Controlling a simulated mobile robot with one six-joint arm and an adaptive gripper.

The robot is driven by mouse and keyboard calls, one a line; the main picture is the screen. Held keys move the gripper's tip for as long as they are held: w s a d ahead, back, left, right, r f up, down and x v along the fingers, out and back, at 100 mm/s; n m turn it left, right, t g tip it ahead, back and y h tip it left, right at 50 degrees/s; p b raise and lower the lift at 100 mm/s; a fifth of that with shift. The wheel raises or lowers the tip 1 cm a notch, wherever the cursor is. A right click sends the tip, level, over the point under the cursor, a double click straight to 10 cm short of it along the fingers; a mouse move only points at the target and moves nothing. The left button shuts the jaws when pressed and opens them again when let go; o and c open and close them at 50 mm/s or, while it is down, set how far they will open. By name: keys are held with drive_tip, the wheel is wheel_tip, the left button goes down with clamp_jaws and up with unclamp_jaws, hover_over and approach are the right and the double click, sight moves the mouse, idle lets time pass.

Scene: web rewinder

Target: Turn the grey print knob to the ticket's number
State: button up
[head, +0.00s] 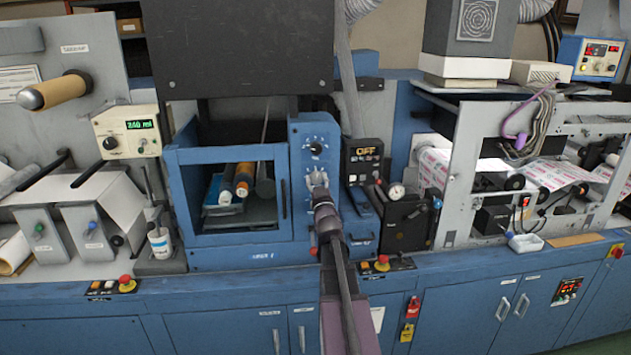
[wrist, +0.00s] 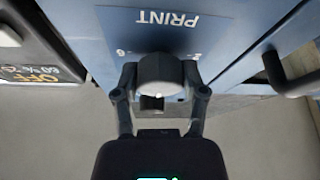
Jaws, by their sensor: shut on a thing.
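My gripper (wrist: 160,98) is shut on the knob, one finger on each side. Small white scale marks show beside the knob, but the gripper and knob hide much of the scale, and its pointer cannot be read. In the head view the knob (head: 317,180) is low on the narrow blue panel, with my gripper (head: 321,198) in front of it. I cannot make out the ticket or its number.
A black knob (head: 315,148) with a white scale is above on the same panel. A black box (head: 364,160) showing OFF stands close to the right. A dark handle (wrist: 290,78) sticks out near the gripper in the wrist view. An open blue cabinet (head: 180,200) is left.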

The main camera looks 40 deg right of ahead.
drive_tip(key=shift+w+r, duration=0.1)
drive_tip(key=shift+w, duration=0.05)
drive_tip(key=shift+n, duration=0.4)
drive_tip(key=shift+d+r+n+t+y+p, duration=0.2)
drive_tip(key=shift+n+y, duration=0.45)
drive_tip(key=shift+n, duration=0.45)
drive_tip(key=shift+a+f+n+t+y+p, duration=0.1)
drive_tip(key=shift+n+y+p, duration=0.15)
drive_tip(key=shift+n+y, duration=0.65)
drive_tip(key=shift+n+y+p, duration=0.4)
drive_tip(key=shift+n+y, duration=0.15)
drive_tip(key=shift+n, duration=1)
drive_tip(key=shift+n+y+p, duration=0.4)
drive_tip(key=shift+n+y, duration=0.1)
drive_tip(key=shift+n, duration=1.05)
drive_tip(key=o, duration=1.1)
drive_tip(key=shift+o, duration=0.2)
